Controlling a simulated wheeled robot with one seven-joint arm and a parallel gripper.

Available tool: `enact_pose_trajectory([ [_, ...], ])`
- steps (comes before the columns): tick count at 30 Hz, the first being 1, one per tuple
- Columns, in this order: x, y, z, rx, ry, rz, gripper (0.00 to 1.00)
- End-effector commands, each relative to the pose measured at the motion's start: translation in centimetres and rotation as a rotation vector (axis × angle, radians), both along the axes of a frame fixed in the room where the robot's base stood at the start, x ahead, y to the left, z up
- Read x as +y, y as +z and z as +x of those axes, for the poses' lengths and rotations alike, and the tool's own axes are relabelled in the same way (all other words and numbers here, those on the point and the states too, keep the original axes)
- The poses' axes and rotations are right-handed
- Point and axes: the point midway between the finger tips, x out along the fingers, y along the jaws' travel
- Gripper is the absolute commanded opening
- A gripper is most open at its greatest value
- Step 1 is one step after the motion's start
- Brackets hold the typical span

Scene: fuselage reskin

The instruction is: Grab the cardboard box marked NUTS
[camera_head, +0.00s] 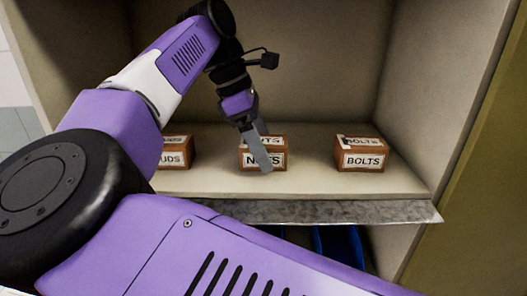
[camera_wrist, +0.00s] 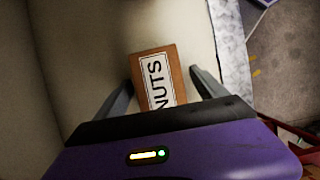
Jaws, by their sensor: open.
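The cardboard box marked NUTS (camera_head: 277,160) sits in the middle of a shelf, partly hidden behind my gripper in the head view. My gripper (camera_head: 262,160) reaches down in front of it. In the wrist view the NUTS box (camera_wrist: 158,78) lies between the two spread fingers of my gripper (camera_wrist: 160,88), its lettering turned sideways. The fingers are open with gaps on both sides of the box, and its lower end is hidden by the gripper body. I cannot tell whether a finger touches it.
A box marked BOLTS (camera_head: 362,154) stands to the right on the same shelf. Another box ending in UDS (camera_head: 176,154) stands to the left, partly behind my arm. The shelf (camera_head: 312,180) has a metal front edge (camera_head: 330,212), and cabinet walls close both sides. Blue bins (camera_head: 340,243) show below.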

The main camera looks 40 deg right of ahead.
Motion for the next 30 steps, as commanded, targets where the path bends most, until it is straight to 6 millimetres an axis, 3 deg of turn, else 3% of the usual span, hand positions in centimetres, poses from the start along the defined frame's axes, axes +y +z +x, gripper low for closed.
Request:
enact_pose_trajectory([
  [8, -0.06, -0.26, -0.06, 0.000, 0.000, 0.000, 0.80],
  [20, -0.06, -0.23, -0.06, 0.000, 0.000, 0.000, 0.01],
  [30, -0.13, -0.07, -0.08, -0.001, -0.001, -0.001, 0.00],
])
